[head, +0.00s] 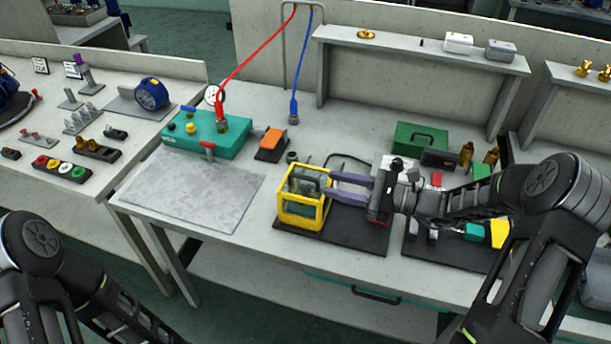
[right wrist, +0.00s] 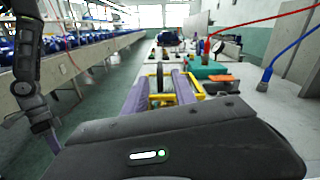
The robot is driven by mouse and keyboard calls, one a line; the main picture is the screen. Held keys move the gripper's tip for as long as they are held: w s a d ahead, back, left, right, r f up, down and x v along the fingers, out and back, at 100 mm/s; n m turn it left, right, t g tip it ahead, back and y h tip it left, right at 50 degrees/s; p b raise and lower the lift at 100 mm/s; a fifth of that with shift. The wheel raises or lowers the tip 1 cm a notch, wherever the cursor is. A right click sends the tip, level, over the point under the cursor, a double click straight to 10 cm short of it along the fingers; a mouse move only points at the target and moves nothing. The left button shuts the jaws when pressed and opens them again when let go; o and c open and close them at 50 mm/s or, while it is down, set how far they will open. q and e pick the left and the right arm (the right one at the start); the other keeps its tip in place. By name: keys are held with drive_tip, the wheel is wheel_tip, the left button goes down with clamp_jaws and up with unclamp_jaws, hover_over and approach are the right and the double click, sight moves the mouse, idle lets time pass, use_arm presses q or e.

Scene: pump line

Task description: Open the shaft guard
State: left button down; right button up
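The shaft guard (head: 302,211) is a yellow frame with see-through panels on a black base plate (head: 360,237) on the bench. It looks closed over the parts inside. My right gripper (head: 327,180) is at the guard's right side, its two lavender fingers pointing left at its upper part. The fingers are apart. In the right wrist view the yellow guard (right wrist: 196,88) shows beyond and between the fingers (right wrist: 160,85), with a dark upright piece in the gap. I cannot tell whether a finger touches the guard. My left arm shows at the lower left, its gripper out of view.
A grey mat (head: 193,190) lies left of the guard. A green case (head: 419,138) and a raised shelf (head: 420,52) are behind. A black tray with coloured parts sits right, under my right arm.

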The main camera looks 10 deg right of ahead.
sight(307, 178)
drive_tip(key=p+x, duration=0.1)
drive_tip(key=x, duration=0.6)
drive_tip(key=shift+p, duration=0.4)
drive_tip(key=shift+w+a, duration=0.25)
drive_tip(key=shift+a, duration=0.1)
clamp_jaws()
idle(0.8)
